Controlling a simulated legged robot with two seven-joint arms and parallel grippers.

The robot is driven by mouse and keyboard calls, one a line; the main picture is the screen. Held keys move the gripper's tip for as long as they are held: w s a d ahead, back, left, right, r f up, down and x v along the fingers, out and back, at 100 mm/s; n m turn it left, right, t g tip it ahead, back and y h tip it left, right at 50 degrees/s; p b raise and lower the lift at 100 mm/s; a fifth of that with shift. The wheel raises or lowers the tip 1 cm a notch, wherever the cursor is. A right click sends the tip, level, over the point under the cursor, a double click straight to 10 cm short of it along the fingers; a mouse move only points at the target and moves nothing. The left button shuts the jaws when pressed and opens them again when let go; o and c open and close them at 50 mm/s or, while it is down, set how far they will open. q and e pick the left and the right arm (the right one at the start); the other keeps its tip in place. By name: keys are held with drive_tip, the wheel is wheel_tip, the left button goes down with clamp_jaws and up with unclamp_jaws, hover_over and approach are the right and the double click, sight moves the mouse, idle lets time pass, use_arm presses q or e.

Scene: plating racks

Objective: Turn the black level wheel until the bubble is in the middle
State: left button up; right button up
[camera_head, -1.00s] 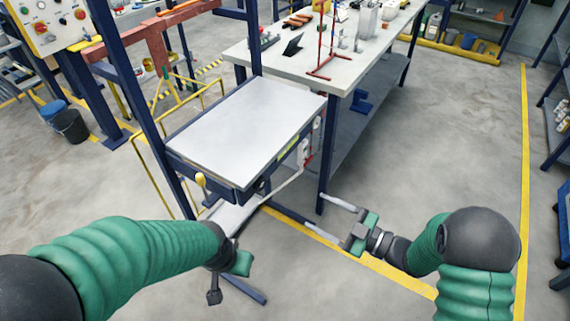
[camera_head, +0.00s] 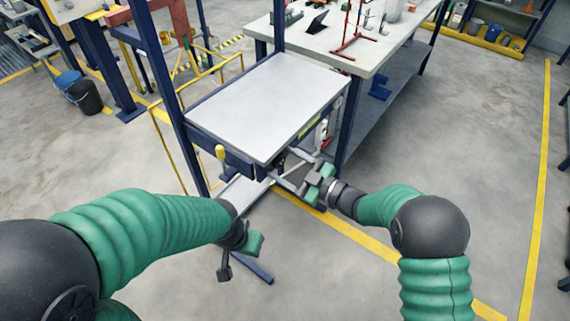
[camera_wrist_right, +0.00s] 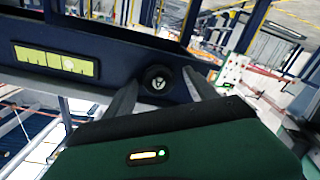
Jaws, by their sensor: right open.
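The black level wheel (camera_wrist_right: 158,80) is on the dark blue front edge of the platform in the right wrist view. My right gripper (camera_wrist_right: 160,93) is open, with its fingers on either side of the wheel in that view; I cannot tell whether they touch it. The yellow-green level vial (camera_wrist_right: 57,62) is left of the wheel, its pale bubble (camera_wrist_right: 67,65) seeming a little right of the middle. In the head view the vial (camera_head: 310,125) is small, and my right gripper (camera_head: 287,167) hides the wheel. My left gripper (camera_head: 240,256) hangs empty at lower left.
The grey platform top (camera_head: 268,105) is bare, between blue posts. A white workbench (camera_head: 385,45) with tools stands behind. Open floor (camera_head: 470,150) lies to the right.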

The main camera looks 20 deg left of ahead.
drive_tip(key=shift+d, duration=0.35)
drive_tip(key=c, duration=0.5)
drive_tip(key=shift+r, duration=0.1)
drive_tip(key=c, duration=0.9)
use_arm(q)
drive_tip(key=shift+d+r, duration=0.2)
drive_tip(key=shift+d, duration=0.1)
drive_tip(key=shift+r, duration=0.1)
use_arm(e)
drive_tip(key=shift+r, duration=0.1)
drive_tip(key=m+p, duration=0.2)
drive_tip(key=shift+r+m+p, duration=0.2)
drive_tip(key=shift+m+p, duration=0.1)
drive_tip(key=m+p, duration=0.3)
drive_tip(key=m, duration=0.1)
drive_tip(key=shift+w, duration=0.1)
drive_tip(key=m+p, duration=0.2)
drive_tip(key=m, duration=0.2)
use_arm(q)
drive_tip(key=w+p+v, duration=0.1)
drive_tip(key=w+v, duration=0.1)
drive_tip(key=v, duration=0.6)
drive_tip(key=shift+s+r, duration=0.2)
drive_tip(key=shift+r, duration=0.25)
use_arm(e)
drive_tip(key=shift+w+m, duration=0.1)
drive_tip(key=shift+m, duration=1.9)
